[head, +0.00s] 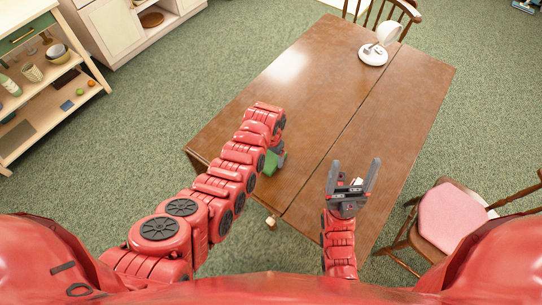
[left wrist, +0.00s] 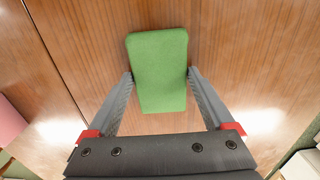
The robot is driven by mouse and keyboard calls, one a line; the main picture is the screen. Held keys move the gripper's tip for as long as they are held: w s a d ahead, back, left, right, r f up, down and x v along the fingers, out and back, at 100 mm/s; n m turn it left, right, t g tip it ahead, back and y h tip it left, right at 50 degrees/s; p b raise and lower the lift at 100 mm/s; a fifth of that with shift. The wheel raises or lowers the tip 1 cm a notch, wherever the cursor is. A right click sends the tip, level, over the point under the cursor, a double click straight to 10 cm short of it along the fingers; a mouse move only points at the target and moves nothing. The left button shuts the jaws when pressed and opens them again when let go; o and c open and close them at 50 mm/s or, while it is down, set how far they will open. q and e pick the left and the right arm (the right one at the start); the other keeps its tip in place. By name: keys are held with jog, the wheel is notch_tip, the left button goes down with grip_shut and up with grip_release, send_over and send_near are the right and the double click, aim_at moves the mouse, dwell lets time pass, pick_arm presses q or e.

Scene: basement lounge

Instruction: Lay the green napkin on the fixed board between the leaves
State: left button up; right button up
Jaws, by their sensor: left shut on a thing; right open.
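The green napkin (head: 271,163) is a small folded block, held in my left gripper (head: 279,159) over the near part of the wooden table (head: 255,118). In the left wrist view, the napkin (left wrist: 160,58) sits between the two fingers, with bare wood behind it. I cannot tell how far it is above the wood. A long seam divides the tabletop; the napkin is over the wide board left of the seam, which I take as the fixed board. The right leaf (head: 405,120) is level with it. My right gripper (head: 353,177) is open and empty above the right leaf's near part.
A chair with a pink cushion (head: 450,215) is at the right, another chair (head: 385,12) at the far end. A shelf unit (head: 40,120) with bowls stands at the left. The tabletop's middle is clear.

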pick_arm(q)
jog(key=o, duration=1.1)
jog(key=shift+f, duration=0.1)
